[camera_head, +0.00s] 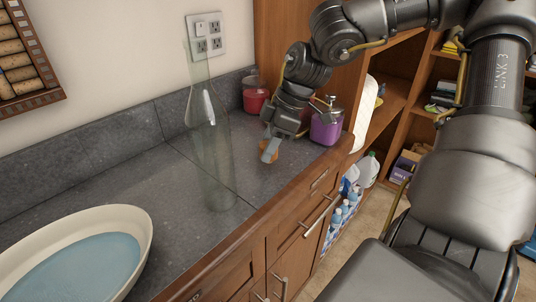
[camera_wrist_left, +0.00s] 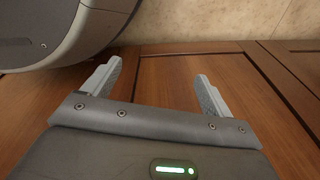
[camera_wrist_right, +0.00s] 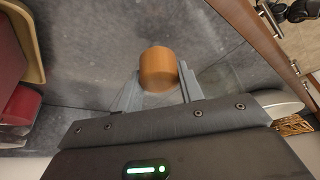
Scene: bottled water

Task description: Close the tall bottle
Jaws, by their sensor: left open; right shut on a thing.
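A tall clear glass bottle (camera_head: 212,140) stands upright on the grey counter in the head view. Its top end is faint against the wall and hard to make out. My right gripper (camera_head: 270,150) is beyond it to the right, low over the counter. It is shut on an orange-brown cork stopper (camera_head: 269,158), and the stopper also shows between the fingers in the right wrist view (camera_wrist_right: 158,69). The stopper is apart from the bottle. My left gripper (camera_wrist_left: 158,80) is open and empty, facing brown wooden cabinet panels in the left wrist view. It is not in the head view.
A wide white bowl of bluish liquid (camera_head: 146,232) stands at front left on the counter (camera_head: 185,262). A red jar (camera_head: 255,99) and a purple jar (camera_head: 326,128) stand near my right gripper. Open shelves are at right. The counter between bowl and bottle is clear.

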